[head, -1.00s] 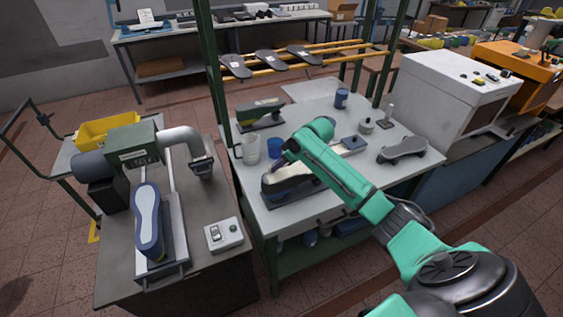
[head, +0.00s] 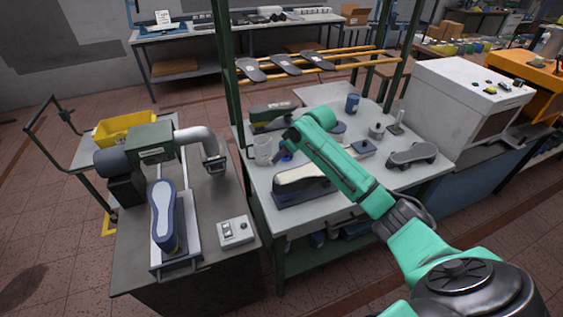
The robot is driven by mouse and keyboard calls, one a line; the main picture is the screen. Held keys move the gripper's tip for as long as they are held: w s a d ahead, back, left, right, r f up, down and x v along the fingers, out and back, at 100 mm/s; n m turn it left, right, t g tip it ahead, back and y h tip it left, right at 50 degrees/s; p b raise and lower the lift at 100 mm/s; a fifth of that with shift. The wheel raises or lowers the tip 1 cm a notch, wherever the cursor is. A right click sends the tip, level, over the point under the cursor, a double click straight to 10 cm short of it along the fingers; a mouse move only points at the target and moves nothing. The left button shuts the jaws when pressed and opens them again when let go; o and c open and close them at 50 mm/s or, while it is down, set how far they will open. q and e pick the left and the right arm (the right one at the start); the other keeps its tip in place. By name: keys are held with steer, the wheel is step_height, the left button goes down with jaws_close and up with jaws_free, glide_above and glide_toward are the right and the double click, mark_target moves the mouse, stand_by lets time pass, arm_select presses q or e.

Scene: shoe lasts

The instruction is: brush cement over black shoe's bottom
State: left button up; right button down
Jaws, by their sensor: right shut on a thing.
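The black shoe (head: 301,186) lies bottom up near the front edge of the work table, its pale bottom facing up and its dark sides below. My right gripper (head: 285,143) is beyond the shoe, over the blue pot (head: 285,156), clear of the shoe's bottom. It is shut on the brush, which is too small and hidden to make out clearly. I cannot tell whether the brush is in the pot. My right forearm passes above the right end of the shoe. My left gripper is not in view.
A clear jug (head: 263,149) stands left of the blue pot. A grey shoe last (head: 411,156), a small canister (head: 376,131) and a blue can (head: 352,103) are on the table. A green post (head: 229,75) rises at its left. A machine with a blue shoe sole (head: 163,215) stands left.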

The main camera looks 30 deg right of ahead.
steer(key=shift+w+a+r, duration=0.1)
steer(key=shift+a+r, duration=0.05)
steer(key=shift+r, duration=0.7)
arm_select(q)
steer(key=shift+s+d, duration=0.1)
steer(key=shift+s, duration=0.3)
arm_select(e)
steer(key=shift+r, duration=0.3)
